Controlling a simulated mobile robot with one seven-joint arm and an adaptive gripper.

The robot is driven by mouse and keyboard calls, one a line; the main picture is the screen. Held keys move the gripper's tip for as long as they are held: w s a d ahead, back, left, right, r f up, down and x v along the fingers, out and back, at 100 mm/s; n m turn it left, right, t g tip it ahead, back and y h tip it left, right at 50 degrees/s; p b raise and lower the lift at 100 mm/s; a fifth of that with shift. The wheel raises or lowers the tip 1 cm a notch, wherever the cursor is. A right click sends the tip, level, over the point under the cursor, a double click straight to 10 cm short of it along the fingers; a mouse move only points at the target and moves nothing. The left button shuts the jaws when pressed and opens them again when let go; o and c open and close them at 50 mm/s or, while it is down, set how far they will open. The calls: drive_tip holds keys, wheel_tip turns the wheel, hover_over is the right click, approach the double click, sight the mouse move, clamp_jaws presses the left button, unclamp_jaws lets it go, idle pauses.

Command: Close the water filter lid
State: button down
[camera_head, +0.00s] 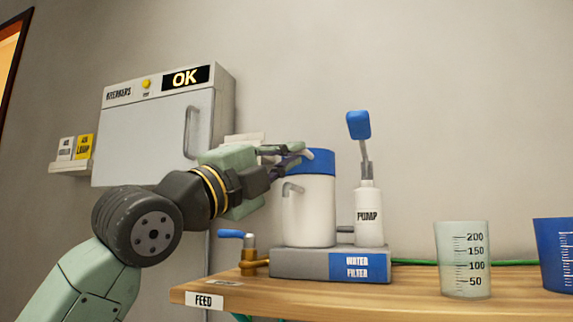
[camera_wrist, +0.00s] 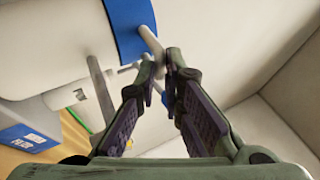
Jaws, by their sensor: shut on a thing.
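The water filter (camera_head: 311,212) is a white upright canister on a grey base labelled WATER FILTER (camera_head: 300,262). Its blue lid (camera_head: 321,163) sits on top of the canister, and also shows as a blue band in the wrist view (camera_wrist: 128,28). A pale handle (camera_wrist: 149,38) sticks out from the lid. My gripper (camera_head: 298,153) reaches in from the left at lid height. In the wrist view its fingertips (camera_wrist: 162,63) are close together at the end of the handle, shut on it. The fingers partly hide the contact.
A PUMP bottle (camera_head: 367,213) with a blue-ended lever stands right of the canister. A blue-handled tap (camera_head: 248,255) is at the base's left. A clear measuring cup (camera_head: 462,260) and blue cup (camera_head: 555,255) stand right on the wooden table. A breaker cabinet (camera_head: 150,140) hangs behind my arm.

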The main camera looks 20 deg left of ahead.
drive_tip(key=shift+w+f, duration=0.15)
drive_tip(key=shift+f, duration=0.25)
drive_tip(key=c, duration=1.7)
unclamp_jaws()
drive_tip(key=shift+r, duration=0.1)
drive_tip(key=v, duration=1.2)
drive_tip(key=shift+r, duration=0.1)
